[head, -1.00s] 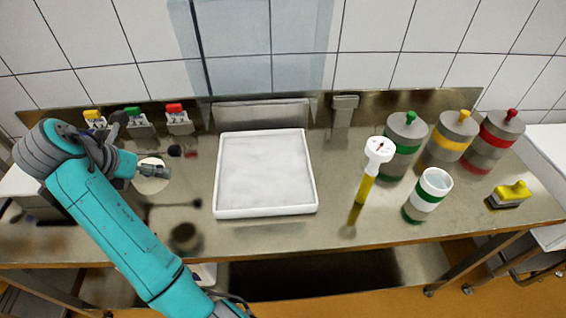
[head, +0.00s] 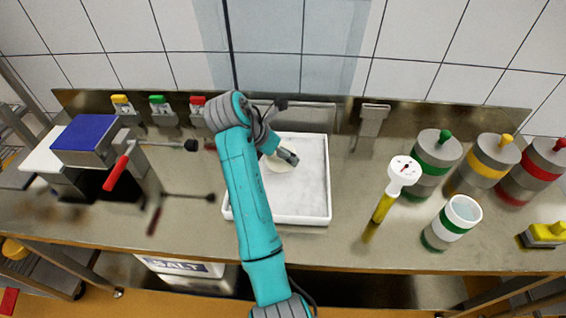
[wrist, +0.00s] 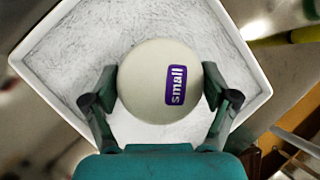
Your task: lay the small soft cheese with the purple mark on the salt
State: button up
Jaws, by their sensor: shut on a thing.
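The small soft cheese (wrist: 150,85) is a pale round with a purple mark reading "small" on its top. My gripper (wrist: 162,92) is shut on it, one finger at each side. In the head view the cheese (head: 277,166) is partly hidden by my gripper (head: 287,157) and is over the back part of the white tray (head: 328,185). The tray holds white, grainy salt (head: 305,195), which surrounds the cheese in the wrist view. I cannot tell whether the cheese touches the salt or hangs above it.
A blue-topped press (head: 85,135) with a red handle is at left. A SALT box (head: 180,267) sits below the table.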

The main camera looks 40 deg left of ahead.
jog(key=shift+f, duration=1.9)
jog(key=shift+f, duration=0.1)
jog(key=o, duration=0.7)
jog(key=shift+v, duration=3.85)
